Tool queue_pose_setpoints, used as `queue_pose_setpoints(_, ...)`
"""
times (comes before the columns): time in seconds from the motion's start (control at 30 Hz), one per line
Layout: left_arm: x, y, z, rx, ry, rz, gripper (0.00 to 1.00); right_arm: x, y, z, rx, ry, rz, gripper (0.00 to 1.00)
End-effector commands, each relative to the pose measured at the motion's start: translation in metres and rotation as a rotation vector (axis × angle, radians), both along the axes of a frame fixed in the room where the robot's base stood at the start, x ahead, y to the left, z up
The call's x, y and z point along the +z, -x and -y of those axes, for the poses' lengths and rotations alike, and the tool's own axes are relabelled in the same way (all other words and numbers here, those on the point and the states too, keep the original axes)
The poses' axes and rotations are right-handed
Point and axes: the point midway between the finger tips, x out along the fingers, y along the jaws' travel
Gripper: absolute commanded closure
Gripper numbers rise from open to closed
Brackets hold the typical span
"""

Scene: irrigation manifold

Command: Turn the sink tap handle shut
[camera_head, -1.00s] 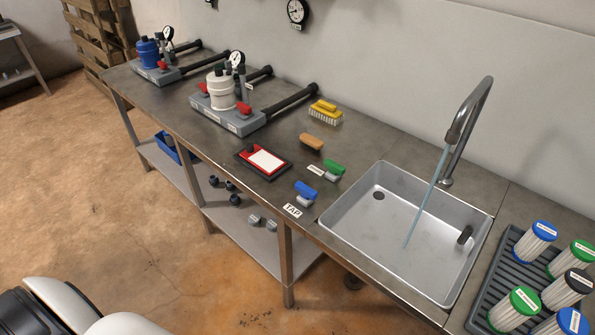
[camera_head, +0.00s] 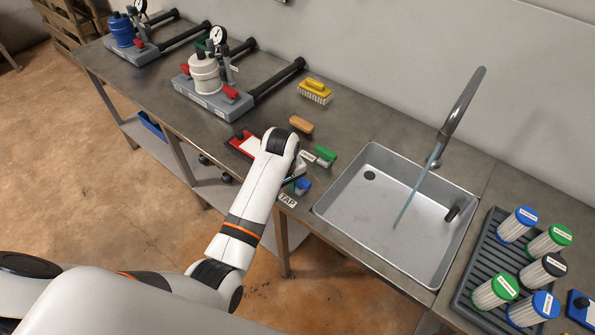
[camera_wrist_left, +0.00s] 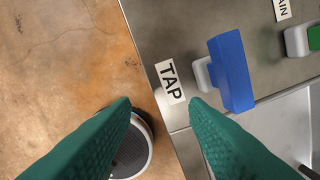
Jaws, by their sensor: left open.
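The blue tap handle (camera_head: 303,186) stands on the counter by the sink's left side, beside a white TAP label (camera_head: 288,200). In the left wrist view the blue handle (camera_wrist_left: 232,72) sits on a light base, right of the TAP label (camera_wrist_left: 170,82). My left gripper (camera_wrist_left: 160,105) is open and empty. Its green fingers are apart, below and left of the handle, and do not appear to touch it. In the head view my left forearm and wrist hide most of this gripper. Water (camera_head: 410,196) runs from the curved spout (camera_head: 460,108) into the sink. My right gripper is out of view.
A green handle (camera_head: 325,154) stands close behind the blue one. A red-edged tray (camera_head: 240,146), a tan block (camera_head: 301,124) and a yellow brush (camera_head: 315,90) lie nearby. The sink (camera_head: 345,212) is right; a dark rack (camera_head: 462,290) holds several filters.

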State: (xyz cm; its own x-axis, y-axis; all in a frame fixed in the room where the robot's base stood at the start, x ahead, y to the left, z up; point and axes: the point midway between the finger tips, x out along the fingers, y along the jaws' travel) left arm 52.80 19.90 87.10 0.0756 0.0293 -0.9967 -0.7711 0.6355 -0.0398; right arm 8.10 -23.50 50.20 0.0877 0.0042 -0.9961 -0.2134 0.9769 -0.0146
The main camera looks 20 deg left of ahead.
Motion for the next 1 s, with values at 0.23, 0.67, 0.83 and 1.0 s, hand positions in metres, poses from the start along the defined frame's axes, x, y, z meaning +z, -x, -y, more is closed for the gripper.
queue_pose_setpoints(0.23,0.067,-0.051,0.016,0.223,0.032,-0.04,0.59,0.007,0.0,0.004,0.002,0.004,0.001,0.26)
queue_pose_setpoints(0.67,0.073,-0.067,0.025,0.342,0.039,-0.076,0.59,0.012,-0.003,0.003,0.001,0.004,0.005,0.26)
queue_pose_setpoints(0.83,0.038,-0.067,0.025,0.34,0.04,-0.075,0.59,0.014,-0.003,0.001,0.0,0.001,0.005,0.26)
queue_pose_setpoints(1.0,0.006,-0.067,0.025,0.339,0.04,-0.075,0.59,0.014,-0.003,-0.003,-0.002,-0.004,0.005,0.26)
